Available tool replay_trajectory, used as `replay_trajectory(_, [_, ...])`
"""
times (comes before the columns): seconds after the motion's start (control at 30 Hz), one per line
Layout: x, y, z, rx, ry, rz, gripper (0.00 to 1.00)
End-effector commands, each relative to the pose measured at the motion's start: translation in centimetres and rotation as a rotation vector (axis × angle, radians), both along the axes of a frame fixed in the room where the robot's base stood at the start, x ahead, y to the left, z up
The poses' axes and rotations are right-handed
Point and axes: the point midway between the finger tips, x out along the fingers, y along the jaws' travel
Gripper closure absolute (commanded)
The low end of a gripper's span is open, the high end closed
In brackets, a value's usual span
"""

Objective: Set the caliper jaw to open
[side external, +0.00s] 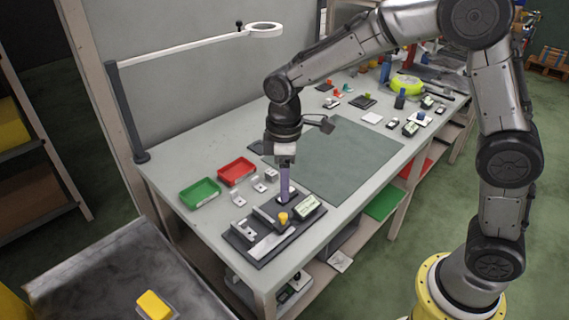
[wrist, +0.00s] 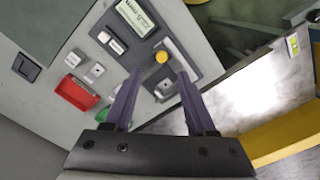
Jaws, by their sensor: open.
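The caliper sits on a dark base plate (side external: 264,258) near the table's front corner. It has a display (side external: 307,207), a yellow knob (side external: 283,217), a long grey bar (side external: 270,244) and grey blocks (side external: 243,230). In the wrist view the knob (wrist: 161,57) lies just beyond my fingertips, with the display (wrist: 133,17) farther off and a grey block (wrist: 164,88) between the fingers. I cannot tell which block is the moving jaw, nor its gap. My gripper (side external: 285,194) points down above the plate's far side. Its purple fingers (wrist: 158,76) are apart, with nothing held.
A green tray (side external: 200,193) and a red tray (side external: 236,171) stand left of the plate, with small metal brackets (side external: 239,199) nearby. A grey-green mat (side external: 350,155) lies behind, mostly clear. A lamp arm (side external: 190,47) overhangs the table. Many small items crowd the far end.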

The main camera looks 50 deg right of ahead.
Motion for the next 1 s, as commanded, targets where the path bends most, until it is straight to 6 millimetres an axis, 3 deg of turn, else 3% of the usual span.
replay_trajectory(0.1, [0.1,0.0,2.4,0.001,-0.004,0.000,0.43])
replay_trajectory(0.3, [0.1,0.0,4.6,0.000,-0.003,0.000,0.43])
replay_trajectory(0.77, [0.1,-0.2,5.2,0.000,-0.001,-0.005,0.43])
replay_trajectory(0.9, [-0.1,-1.2,7.9,0.015,-0.064,-0.028,0.43])
replay_trajectory(1.0, [-1.7,-2.7,10.7,0.028,-0.128,-0.058,0.43])
